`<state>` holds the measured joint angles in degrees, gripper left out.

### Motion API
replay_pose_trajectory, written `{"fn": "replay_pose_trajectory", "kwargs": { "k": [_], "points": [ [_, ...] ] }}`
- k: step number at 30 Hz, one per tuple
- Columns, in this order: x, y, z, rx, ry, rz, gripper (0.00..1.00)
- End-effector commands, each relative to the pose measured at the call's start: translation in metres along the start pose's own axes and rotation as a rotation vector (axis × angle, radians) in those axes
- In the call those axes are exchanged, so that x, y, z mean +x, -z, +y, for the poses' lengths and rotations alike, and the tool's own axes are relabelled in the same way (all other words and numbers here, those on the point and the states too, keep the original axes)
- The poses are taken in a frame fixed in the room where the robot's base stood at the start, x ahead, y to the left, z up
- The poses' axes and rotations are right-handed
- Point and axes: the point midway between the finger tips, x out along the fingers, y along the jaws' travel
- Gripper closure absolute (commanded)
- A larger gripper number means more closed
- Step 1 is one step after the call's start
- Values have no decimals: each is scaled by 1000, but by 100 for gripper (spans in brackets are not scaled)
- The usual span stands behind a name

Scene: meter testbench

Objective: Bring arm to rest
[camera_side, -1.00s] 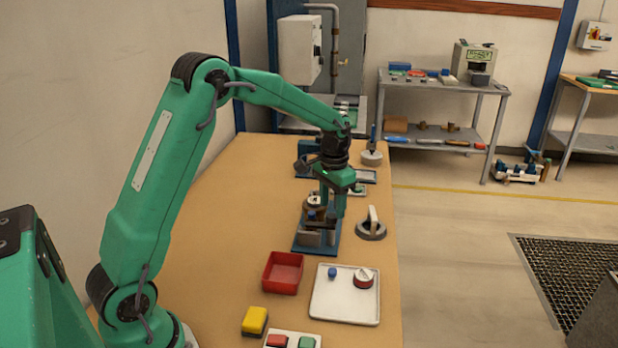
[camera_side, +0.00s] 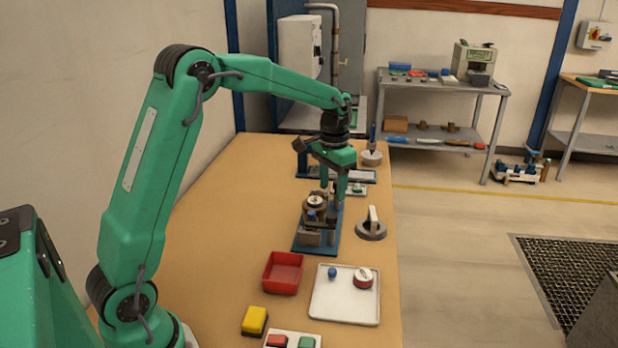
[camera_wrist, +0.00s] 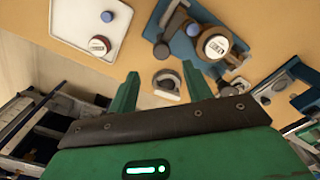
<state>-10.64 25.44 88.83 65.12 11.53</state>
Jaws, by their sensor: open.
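My gripper (camera_side: 332,183) is open and empty, pointing down above the bench. The meter also shows there (camera_wrist: 216,45), on the blue fixture beyond the fingertips.
A white tray (camera_side: 329,309) holds a blue knob (camera_side: 332,272) and a red-and-white round part (camera_side: 363,278). A red bin (camera_side: 283,273), a yellow block (camera_side: 254,320), a button box (camera_side: 292,341) and a grey stand with an upright lever (camera_side: 371,226) are on the bench. More fixtures stand behind my gripper.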

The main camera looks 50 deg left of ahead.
Motion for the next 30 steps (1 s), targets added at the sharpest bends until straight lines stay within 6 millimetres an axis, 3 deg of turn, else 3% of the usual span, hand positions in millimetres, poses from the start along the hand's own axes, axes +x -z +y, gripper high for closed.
{"fn": "replay_pose_trajectory", "kwargs": {
  "k": [8, 18, 30],
  "points": [
    [-32, -26, 16, -1, 10, 57, 50],
    [-74, -80, 42, -3, 21, 159, 50],
    [-100, -150, 68, -8, 24, 279, 50]
  ]
}}
